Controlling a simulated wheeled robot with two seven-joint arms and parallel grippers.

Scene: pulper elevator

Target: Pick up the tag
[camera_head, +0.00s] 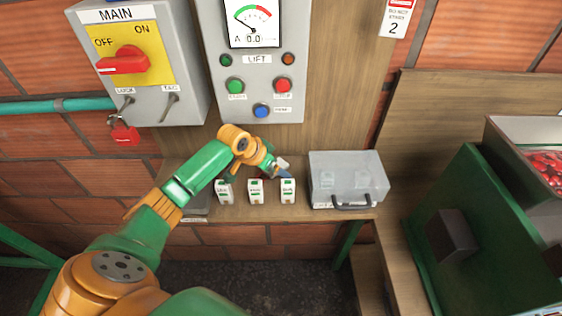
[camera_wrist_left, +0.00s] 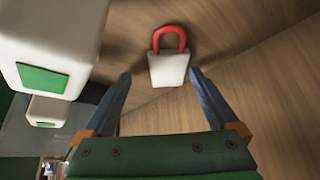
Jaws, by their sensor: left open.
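The tag (camera_wrist_left: 168,68) is a small white piece with a red loop, lying on wood in the left wrist view. My left gripper (camera_wrist_left: 160,76) is open, with its two dark fingers to either side of the tag and the tag between and just beyond their tips. No contact shows. In the head view my left gripper (camera_head: 283,172) is low over the wooden shelf (camera_head: 230,212), behind the row of small white boxes (camera_head: 256,191); my arm partly hides the area there. My right gripper is in neither view.
The white boxes with green labels stand close to my left gripper. A clear case (camera_head: 346,176) stands to its right. Above are the MAIN switch box (camera_head: 190,65), with a red padlock (camera_head: 124,133) and a bare TAG hook (camera_head: 170,107), and the LIFT panel (camera_head: 258,105).

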